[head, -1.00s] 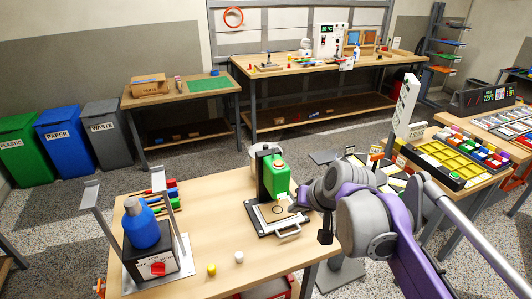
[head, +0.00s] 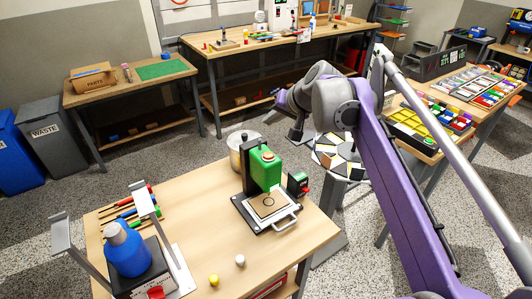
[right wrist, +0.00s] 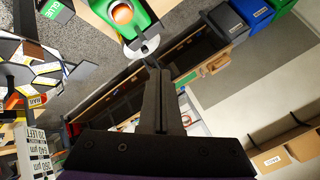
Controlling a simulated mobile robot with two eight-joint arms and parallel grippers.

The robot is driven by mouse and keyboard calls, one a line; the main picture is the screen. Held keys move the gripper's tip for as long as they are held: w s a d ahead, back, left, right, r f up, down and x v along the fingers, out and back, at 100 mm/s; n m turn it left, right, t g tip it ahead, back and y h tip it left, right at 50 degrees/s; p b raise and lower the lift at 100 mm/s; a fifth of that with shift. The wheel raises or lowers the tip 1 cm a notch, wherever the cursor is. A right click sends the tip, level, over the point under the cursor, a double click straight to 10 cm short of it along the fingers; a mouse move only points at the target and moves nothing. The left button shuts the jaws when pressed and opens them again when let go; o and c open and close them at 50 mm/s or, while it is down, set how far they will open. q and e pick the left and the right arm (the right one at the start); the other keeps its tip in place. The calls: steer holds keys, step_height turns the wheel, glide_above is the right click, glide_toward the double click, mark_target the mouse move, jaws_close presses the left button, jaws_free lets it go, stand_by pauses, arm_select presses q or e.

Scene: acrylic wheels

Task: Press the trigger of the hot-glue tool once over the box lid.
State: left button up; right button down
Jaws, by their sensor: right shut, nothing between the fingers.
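The green hot-glue tool (head: 264,168) with an orange-red button on top stands on a black stand at the right side of the wooden table. It also shows at the top of the right wrist view (right wrist: 135,22). A tan square with a dark ring, seemingly the box lid (head: 262,207), lies on the tray under it. My right gripper (head: 277,93) is raised behind and above the tool, clear of it. In the right wrist view its black fingers (right wrist: 155,68) are together and empty. My left gripper is out of view.
A metal pot (head: 240,150) stands behind the tool. A blue bottle (head: 126,250) in a frame is at the front left, with white and yellow pegs near the front edge. A round table (head: 338,155) is right of the tool. A green GLUE sign (right wrist: 56,10) shows in the right wrist view.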

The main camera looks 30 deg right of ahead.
steer(key=b, duration=0.5)
glide_above(270, 157)
step_height(270, 157, down, 7)
steer(key=shift+s+f, duration=0.1)
steer(key=shift+f, duration=0.05)
arm_select(q)
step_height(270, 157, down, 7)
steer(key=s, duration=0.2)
steer(key=shift+b, duration=0.3)
arm_select(e)
steer(key=shift+f, duration=0.8)
steer(key=shift+f, duration=0.15)
stand_by(0.3)
steer(key=shift+f, duration=0.25)
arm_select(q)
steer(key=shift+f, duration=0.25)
arm_select(e)
steer(key=shift+f, duration=0.6)
stand_by(0.4)
steer(key=shift+r, duration=0.1)
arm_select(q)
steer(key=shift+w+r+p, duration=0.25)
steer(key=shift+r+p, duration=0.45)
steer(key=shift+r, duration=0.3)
arm_select(e)
steer(key=shift+r, duration=0.95)
